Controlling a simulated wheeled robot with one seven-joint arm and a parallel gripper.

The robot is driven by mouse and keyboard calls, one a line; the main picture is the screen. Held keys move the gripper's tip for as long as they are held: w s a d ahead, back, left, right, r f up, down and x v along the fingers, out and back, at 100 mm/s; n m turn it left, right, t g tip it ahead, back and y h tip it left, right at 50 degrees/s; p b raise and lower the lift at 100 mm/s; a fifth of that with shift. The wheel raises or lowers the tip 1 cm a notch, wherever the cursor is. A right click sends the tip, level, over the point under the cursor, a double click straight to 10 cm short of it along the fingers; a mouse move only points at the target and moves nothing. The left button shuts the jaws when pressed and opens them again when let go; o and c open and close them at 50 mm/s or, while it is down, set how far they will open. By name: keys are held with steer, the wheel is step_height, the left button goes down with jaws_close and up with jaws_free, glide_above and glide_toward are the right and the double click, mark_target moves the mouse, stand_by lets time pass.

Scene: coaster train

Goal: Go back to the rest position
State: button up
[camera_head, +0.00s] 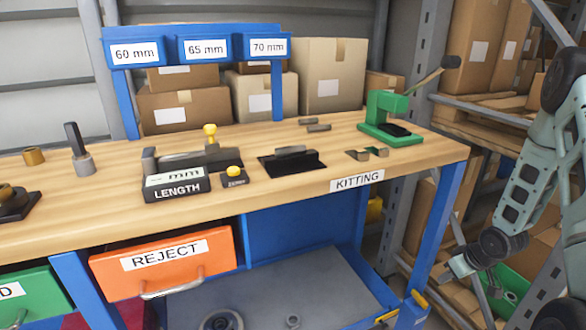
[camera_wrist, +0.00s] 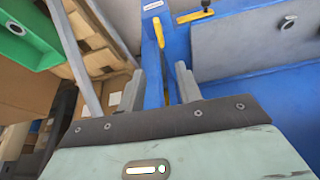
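My gripper (camera_head: 470,279) hangs low at the right of the head view, beside the workbench's right front blue leg (camera_head: 440,225) and below the level of the top. In the wrist view my gripper (camera_wrist: 158,82) shows two grey fingers standing apart with nothing between them. A blue post and a yellow handle (camera_wrist: 184,80) show behind the fingers, and I cannot tell how far off they are. My arm (camera_head: 530,180) comes down from the right edge of the head view.
The wooden bench top (camera_head: 300,205) carries a LENGTH gauge (camera_head: 177,184), a black fixture (camera_head: 291,161) and a green press (camera_head: 388,120). An orange REJECT drawer (camera_head: 165,262) hangs below. Shelves with boxes (camera_head: 470,45) stand behind at the right. A green bin (camera_head: 512,285) lies low, close to my gripper.

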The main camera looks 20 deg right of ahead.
steer(key=w+a+r+n+g, duration=0.1)
steer(key=w+a+r, duration=0.1)
steer(key=a+r, duration=0.5)
steer(key=w+a+r+n, duration=0.1)
steer(key=a+r, duration=0.3)
steer(key=a, duration=0.6)
steer(key=w+a+r+n+g, duration=0.1)
steer(key=w+a+r+n, duration=0.1)
steer(key=a+r, duration=0.5)
steer(key=s+a+r+n+g, duration=0.15)
steer(key=s+a+r, duration=0.25)
steer(key=s+a, duration=0.65)
steer(key=s+a+r+n+g, duration=0.15)
steer(key=s+a+r, duration=0.35)
steer(key=s+a, duration=0.6)
step_height(320, 180, up, 20)
steer(key=p, duration=2)
steer(key=shift+s+d+n+t+y+p, duration=0.2)
steer(key=shift+d+n+t+y+p, duration=0.1)
steer(key=shift+d+p, duration=0.05)
